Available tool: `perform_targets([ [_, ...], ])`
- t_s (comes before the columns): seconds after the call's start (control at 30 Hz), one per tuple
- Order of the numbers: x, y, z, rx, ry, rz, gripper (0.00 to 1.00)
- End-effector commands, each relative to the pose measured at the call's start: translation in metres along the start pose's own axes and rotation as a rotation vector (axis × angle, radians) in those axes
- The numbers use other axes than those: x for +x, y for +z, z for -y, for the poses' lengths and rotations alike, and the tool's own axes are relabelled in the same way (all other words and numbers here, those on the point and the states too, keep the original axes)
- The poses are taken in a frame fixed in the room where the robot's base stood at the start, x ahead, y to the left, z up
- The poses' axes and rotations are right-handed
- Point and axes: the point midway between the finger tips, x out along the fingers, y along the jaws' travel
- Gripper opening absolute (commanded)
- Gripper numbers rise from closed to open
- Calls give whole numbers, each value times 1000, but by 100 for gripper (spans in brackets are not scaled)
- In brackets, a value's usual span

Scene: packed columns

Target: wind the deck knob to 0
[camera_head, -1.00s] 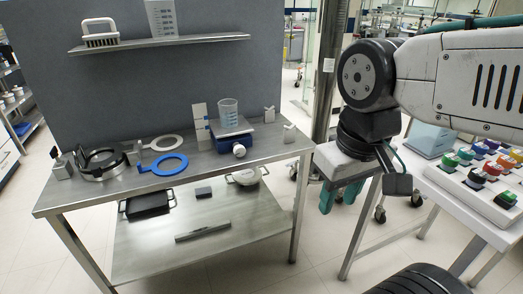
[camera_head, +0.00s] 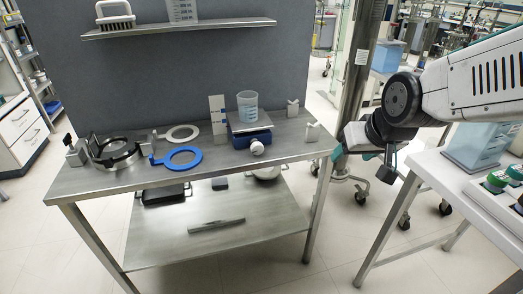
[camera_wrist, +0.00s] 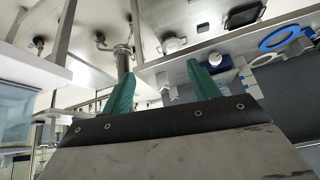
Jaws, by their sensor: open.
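The deck knob (camera_head: 257,147) is a small whitish round knob on the front of a blue stage (camera_head: 252,137) on the steel bench. A beaker (camera_head: 247,106) stands on the stage's plate. A white card with blue marks (camera_head: 217,117) stands upright beside it on the left; its reading is too small to tell. My gripper (camera_head: 343,154) is off the bench's right end, apart from the knob. In the wrist view its green fingers (camera_wrist: 162,72) are spread with nothing between them. The blue stage (camera_wrist: 222,62) shows beyond the right finger.
A blue ring (camera_head: 183,168) and a white ring (camera_head: 182,126) lie left of the stage.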

Motion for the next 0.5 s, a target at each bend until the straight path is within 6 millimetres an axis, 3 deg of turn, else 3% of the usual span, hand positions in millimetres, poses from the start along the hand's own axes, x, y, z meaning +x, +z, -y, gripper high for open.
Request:
perform_targets([
  [0.03, 26, -16, 11, -12, -14, -48, 60],
  [0.23, 109, -73, 53, -43, -56, -307, 60],
  [0.37, 156, -93, 82, -60, -75, -476, 60],
  [0.5, 200, -98, 113, -79, -91, -658, 60],
])
